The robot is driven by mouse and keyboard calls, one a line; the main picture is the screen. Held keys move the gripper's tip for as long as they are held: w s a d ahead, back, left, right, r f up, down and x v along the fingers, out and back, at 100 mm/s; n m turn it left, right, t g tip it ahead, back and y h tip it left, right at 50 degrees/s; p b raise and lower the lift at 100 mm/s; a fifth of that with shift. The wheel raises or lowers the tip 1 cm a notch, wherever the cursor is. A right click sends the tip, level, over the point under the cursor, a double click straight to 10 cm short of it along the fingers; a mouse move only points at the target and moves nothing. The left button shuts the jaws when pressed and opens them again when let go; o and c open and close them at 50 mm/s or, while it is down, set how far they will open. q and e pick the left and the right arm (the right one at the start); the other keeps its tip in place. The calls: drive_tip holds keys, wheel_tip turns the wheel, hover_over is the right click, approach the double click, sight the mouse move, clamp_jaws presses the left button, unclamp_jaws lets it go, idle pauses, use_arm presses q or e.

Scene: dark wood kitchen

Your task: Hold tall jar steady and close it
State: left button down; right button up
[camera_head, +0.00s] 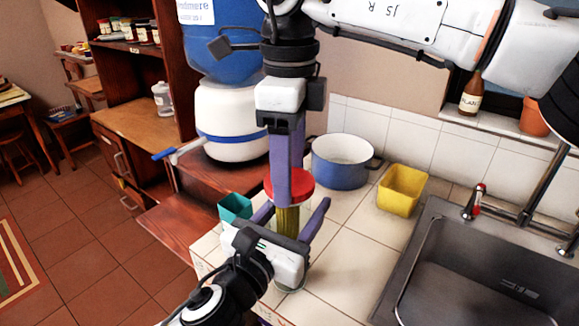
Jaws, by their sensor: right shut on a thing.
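The tall jar (287,222) stands upright on the tiled counter, with yellow-green contents. My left gripper and the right gripper's fingers hide parts of it. A red lid (304,186) is at the jar's mouth; I cannot tell whether it is seated or just above it. My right gripper (290,190) points straight down from above and is shut on the red lid. My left gripper (292,211) comes in from the lower left. Its purple fingers are spread on either side of the jar, with a visible gap at the right.
A blue pot (340,176), a yellow container (402,190) and a teal container (235,207) stand around the jar. A sink (480,265) lies to the right. A white and blue water dispenser (232,118) stands behind left. The counter's left edge is close to the jar.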

drive_tip(key=o, duration=1.3)
drive_tip(key=shift+c, duration=0.2)
drive_tip(key=shift+r, duration=0.1)
wheel_tip(320, 180, up, 12)
use_arm(q)
drive_tip(key=c, duration=0.6)
unclamp_jaws()
drive_tip(key=shift+c, duration=0.2)
drive_tip(key=shift+s, duration=0.1)
drive_tip(key=b+v, duration=0.1)
drive_tip(key=v, duration=0.9)
use_arm(e)
drive_tip(key=shift+f, duration=0.6)
